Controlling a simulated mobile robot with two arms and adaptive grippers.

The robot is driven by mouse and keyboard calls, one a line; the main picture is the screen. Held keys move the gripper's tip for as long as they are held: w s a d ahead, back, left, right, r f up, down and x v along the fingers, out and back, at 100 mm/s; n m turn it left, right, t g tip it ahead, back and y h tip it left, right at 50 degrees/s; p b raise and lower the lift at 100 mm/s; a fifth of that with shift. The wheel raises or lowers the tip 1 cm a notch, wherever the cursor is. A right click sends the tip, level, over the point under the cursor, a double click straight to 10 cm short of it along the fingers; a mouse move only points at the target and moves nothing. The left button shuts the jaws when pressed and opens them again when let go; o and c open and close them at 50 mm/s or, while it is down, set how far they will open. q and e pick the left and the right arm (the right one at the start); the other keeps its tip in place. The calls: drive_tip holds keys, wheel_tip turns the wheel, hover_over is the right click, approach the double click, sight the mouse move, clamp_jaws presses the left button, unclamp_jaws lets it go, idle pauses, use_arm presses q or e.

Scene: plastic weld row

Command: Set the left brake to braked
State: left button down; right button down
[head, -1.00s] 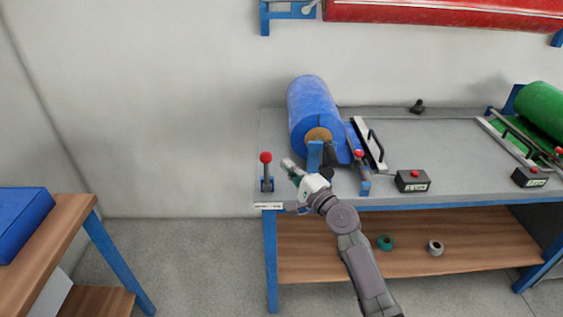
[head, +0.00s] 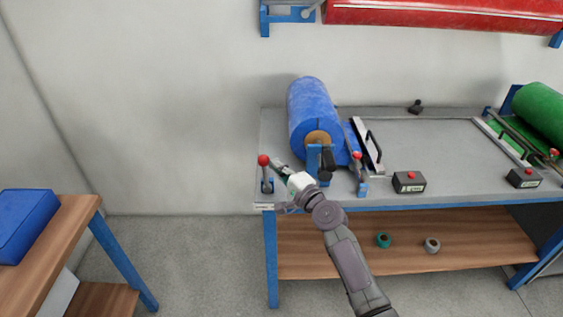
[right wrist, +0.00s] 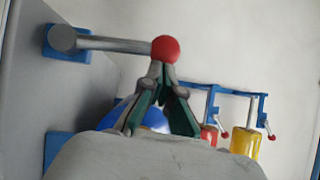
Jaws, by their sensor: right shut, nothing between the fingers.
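A red-knobbed lever (head: 265,172) stands on a blue base at the left end of the grey bench, leaning slightly left; I take it for the left brake. A label at the bench edge below it is too small to read. My right gripper (head: 275,163) is shut and empty, its tips just right of the lever. In the right wrist view, the closed fingertips (right wrist: 160,70) are right by the red knob (right wrist: 165,48); I cannot tell whether they touch it. The lever's grey rod (right wrist: 115,44) runs from its base to the knob. My left gripper is not in view.
A blue roll (head: 308,105) lies on the bench right of the gripper. A second red-knobbed lever (head: 360,172) and a black button box (head: 409,182) stand farther right. A wooden table (head: 78,215) with a blue object (head: 22,225) is at the left. Floor between is clear.

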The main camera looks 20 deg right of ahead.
drive_tip(key=w+a+n+g+h+p, duration=0.1)
drive_tip(key=w+a+n+g+p, duration=0.1)
drive_tip(key=a+n+p, duration=0.3)
drive_tip(key=a+f+g+p, duration=0.1)
drive_tip(key=a+p, duration=0.2)
drive_tip(key=p, duration=0.4)
drive_tip(key=shift+w+h, duration=0.15)
drive_tip(key=shift+h, duration=0.25)
drive_tip(key=shift+a, duration=0.15)
drive_tip(key=shift+r, duration=0.15)
